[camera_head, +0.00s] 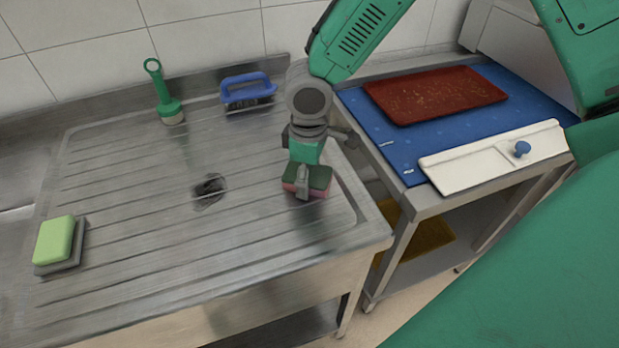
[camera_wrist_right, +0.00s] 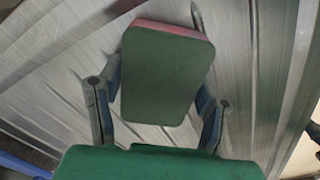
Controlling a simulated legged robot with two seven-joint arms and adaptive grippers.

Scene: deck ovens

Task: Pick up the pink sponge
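The pink sponge (camera_head: 321,187) has a dark green top and pink sides. It sits at the right end of the steel drainboard. My right gripper (camera_head: 303,181) is over it, pointing down, with one grey finger in front of its near side. In the right wrist view the sponge (camera_wrist_right: 165,75) fills the space between the two fingers of the right gripper (camera_wrist_right: 160,100). The fingers lie close along both its sides; whether they press on it is not clear. The fingertips are partly hidden by the sponge. My left gripper is not in view.
A green sponge (camera_head: 55,238) on a dark holder lies at the left. A green-handled brush (camera_head: 166,100) and a blue-handled brush (camera_head: 248,92) stand at the back. Right of the drainboard is a table with a red-brown board (camera_head: 435,93) and a white panel (camera_head: 490,160).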

